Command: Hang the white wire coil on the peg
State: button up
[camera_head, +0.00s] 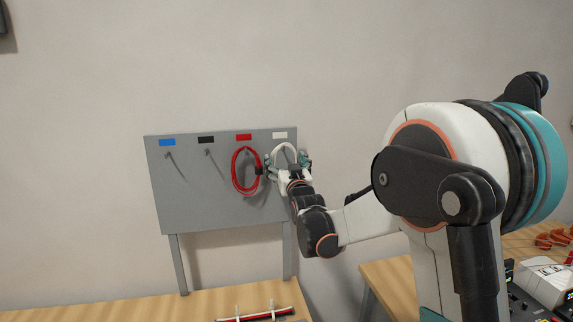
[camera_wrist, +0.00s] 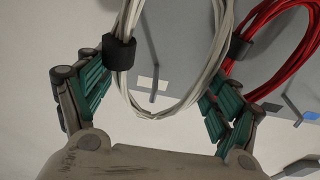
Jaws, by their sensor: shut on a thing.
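In the wrist view a grey peg (camera_wrist: 152,52) and the white label (camera_wrist: 145,83) show within the loop's outline. I cannot tell whether the peg passes through the loop or lies behind it.
A red coil (camera_head: 235,172) hangs below the red label, close to the left of my gripper. The grey board (camera_head: 195,200) also has blue and black labels with empty pegs. A wooden table (camera_head: 200,304) lies below, with a cable bundle near its front.

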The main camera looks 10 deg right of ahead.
aim_at(280, 156)
jog(key=shift+w+f, duration=0.15)
jog(key=shift+w, duration=1.5)
jog(key=shift+w+f+b, duration=0.45)
jog(key=shift+w, duration=0.15)
jog(key=o, duration=1.1)
jog(key=s+f, duration=0.2)
jog(key=s, duration=1)
jog(key=s+f+g+b, duration=0.4)
jog(key=s+f+b, duration=0.2)
jog(key=s+f, duration=0.4)
jog(key=s+f+g+b, duration=0.4)
jog(key=s+f, duration=0.6)
jog(key=s, duration=0.7)
jog(key=s+f+g+b, duration=0.4)
jog(key=s+f+b, duration=0.4)
jog(key=s, duration=0.6)
jog(key=shift+s+f+g, duration=0.15)
jog(key=shift+f+g, duration=0.05)
jog(key=shift+f, duration=0.3)
jog(key=shift+s+f+g, duration=0.15)
jog(key=shift+f+g, duration=0.05)
jog(key=shift+f, duration=0.25)
